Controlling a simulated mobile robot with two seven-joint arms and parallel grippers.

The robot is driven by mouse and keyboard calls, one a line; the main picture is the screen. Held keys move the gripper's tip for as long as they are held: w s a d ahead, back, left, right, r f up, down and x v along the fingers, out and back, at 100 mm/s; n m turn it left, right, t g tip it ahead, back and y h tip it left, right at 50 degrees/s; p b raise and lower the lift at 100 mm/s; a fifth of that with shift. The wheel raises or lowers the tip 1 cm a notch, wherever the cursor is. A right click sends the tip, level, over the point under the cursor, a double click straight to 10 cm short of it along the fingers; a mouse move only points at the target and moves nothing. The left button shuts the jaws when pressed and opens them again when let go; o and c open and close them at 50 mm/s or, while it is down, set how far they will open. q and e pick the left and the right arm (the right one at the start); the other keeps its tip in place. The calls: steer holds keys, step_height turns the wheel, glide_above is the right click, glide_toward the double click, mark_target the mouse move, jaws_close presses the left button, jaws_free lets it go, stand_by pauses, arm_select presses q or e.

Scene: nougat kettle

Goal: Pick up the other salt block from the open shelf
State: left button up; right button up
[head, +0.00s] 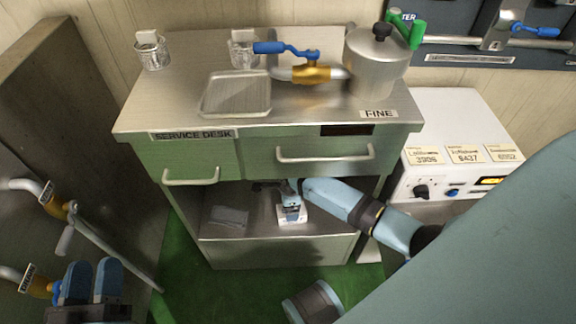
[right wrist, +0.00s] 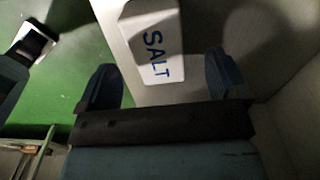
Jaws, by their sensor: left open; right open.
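A white salt block (head: 293,216) rests on the open shelf (head: 258,231) of the steel service desk, near its front edge. In the right wrist view the salt block (right wrist: 153,42) shows blue SALT lettering. My right arm reaches into the shelf from the right. Its gripper (head: 290,193) is at the block and partly hides it in the head view. In the right wrist view its fingers are spread, with the block ahead and between them; I see no grip on it. My left gripper (head: 91,270) is open and empty at the lower left, away from the desk.
Two drawers with bar handles (head: 325,155) (head: 191,178) sit above the shelf opening. A flat grey piece (head: 229,216) lies left on the shelf. The desk top holds a tray (head: 236,108), glass cups (head: 151,51) and a kettle (head: 376,64). Pipes and a valve (head: 68,240) stand near my left gripper.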

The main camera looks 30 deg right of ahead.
steer(key=shift+s+f, duration=0.1)
steer(key=shift+f, duration=0.6)
steer(key=f+b, duration=0.3)
steer(key=f, duration=0.2)
steer(key=shift+s+d+b, duration=0.15)
steer(key=shift+s+b, duration=0.05)
steer(key=shift+b, duration=0.2)
arm_select(q)
steer(key=f, duration=0.2)
steer(key=f+g, duration=0.2)
steer(key=f, duration=0.1)
steer(key=shift+d+f+m, duration=0.3)
arm_select(e)
steer(key=shift+r, duration=0.1)
steer(key=shift+c, duration=0.2)
steer(key=c, duration=1.3)
arm_select(q)
steer(key=shift+w, duration=0.1)
steer(key=shift+r, duration=0.1)
arm_select(e)
steer(key=shift+r, duration=0.1)
